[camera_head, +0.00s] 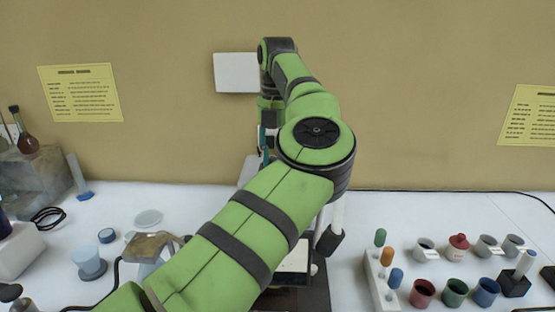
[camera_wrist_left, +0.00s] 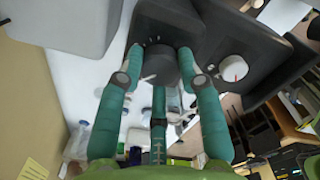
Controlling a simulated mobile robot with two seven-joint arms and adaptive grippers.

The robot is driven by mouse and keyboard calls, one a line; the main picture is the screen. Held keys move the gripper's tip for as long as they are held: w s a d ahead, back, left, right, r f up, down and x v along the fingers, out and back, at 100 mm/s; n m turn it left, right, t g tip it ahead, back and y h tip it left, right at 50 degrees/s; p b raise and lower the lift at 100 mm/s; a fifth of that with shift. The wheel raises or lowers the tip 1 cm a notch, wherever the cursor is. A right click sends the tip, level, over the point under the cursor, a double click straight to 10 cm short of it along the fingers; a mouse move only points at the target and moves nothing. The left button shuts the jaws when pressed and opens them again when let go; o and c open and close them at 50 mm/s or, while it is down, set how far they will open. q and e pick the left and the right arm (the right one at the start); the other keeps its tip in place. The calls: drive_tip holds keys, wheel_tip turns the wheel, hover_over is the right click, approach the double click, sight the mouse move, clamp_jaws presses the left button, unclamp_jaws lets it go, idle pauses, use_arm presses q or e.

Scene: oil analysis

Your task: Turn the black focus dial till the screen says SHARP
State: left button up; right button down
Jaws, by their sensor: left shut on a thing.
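My left gripper (camera_wrist_left: 160,58) has its teal fingers closed around a dark round dial (camera_wrist_left: 161,68) on a dark housing (camera_wrist_left: 215,30). The dial appears to be the black focus dial; no marking on it is readable. In the head view my left arm reaches across the middle, and only a little of the left gripper (camera_head: 264,140) shows at its far end. My arm hides the dial there. A pale blank panel (camera_head: 233,73) shows at the wall behind the arm. I see no readable screen text in either view. My right gripper is not in view.
A white round knob (camera_wrist_left: 232,68) with a red mark is beside the dial. In the head view, a white rack (camera_head: 378,286) with coloured-handled tools and several small cups stands right. A blue-topped container (camera_head: 88,262) stands left. White table (camera_head: 350,215) is clear near the back right.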

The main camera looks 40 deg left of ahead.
use_arm(q)
drive_tip(key=shift+s+f+m+b, duration=0.1)
drive_tip(key=shift+f+m+b, duration=0.2)
drive_tip(key=shift+m, duration=0.7)
drive_tip(key=o, duration=1.1)
drive_tip(key=shift+o, duration=0.2)
drive_tip(key=shift+r, duration=0.15)
drive_tip(key=shift+r, duration=3.8)
